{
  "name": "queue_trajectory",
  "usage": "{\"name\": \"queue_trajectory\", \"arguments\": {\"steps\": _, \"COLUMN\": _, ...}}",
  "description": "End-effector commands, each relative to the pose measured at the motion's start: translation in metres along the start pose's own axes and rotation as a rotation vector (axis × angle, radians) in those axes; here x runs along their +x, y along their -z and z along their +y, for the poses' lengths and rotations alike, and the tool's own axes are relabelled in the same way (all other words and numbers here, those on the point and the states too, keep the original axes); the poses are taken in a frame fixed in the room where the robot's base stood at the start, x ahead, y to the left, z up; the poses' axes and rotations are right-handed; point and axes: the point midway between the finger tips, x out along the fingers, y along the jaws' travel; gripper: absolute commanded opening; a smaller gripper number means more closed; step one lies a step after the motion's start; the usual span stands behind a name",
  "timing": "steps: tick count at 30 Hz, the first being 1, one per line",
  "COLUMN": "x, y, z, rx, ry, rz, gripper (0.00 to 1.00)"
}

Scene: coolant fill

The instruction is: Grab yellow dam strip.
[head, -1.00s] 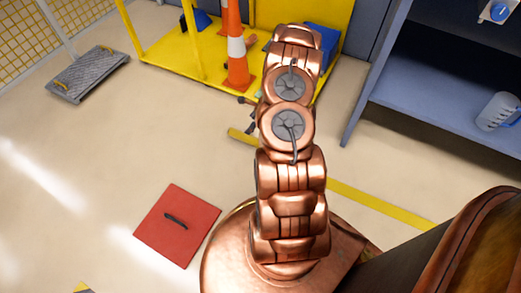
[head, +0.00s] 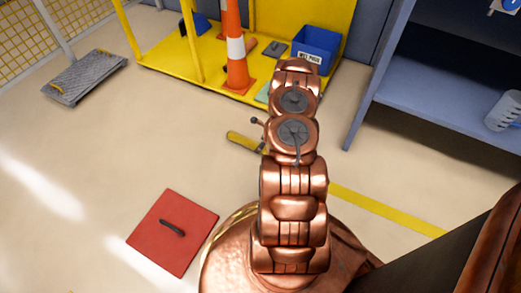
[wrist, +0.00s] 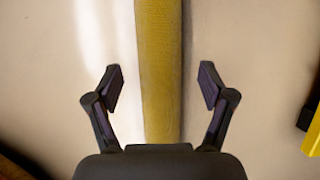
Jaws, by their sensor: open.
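The yellow dam strip (head: 242,141) lies on the floor left of my arm in the head view. A yellow band (head: 385,208) on the other side of the arm lines up with it; the stretch between is hidden. In the wrist view the strip (wrist: 160,60) runs from the top edge down between my fingers and out of sight under the gripper body. My gripper (wrist: 160,82) is open, one finger on each side of the strip, with a gap on both sides. Its height above the floor is hard to tell. The head view mostly hides the gripper behind the arm.
A yellow platform (head: 165,60) holds an orange cone (head: 236,50) and a blue bin (head: 315,48). A blue-grey shelf (head: 440,95) with a clear jug (head: 503,112) stands right.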

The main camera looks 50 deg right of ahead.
Motion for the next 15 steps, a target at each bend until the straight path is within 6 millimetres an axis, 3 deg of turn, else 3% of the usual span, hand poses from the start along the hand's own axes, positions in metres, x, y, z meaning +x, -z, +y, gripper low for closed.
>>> {"name": "queue_trajectory", "arguments": {"steps": 6, "x": 0.025, "y": 0.001, "z": 0.001, "rx": 0.001, "ry": -0.004, "rz": 0.002, "gripper": 0.81}}
{"name": "queue_trajectory", "arguments": {"steps": 15, "x": 0.027, "y": 0.000, "z": 0.001, "rx": 0.002, "ry": -0.002, "rz": 0.000, "gripper": 0.81}}
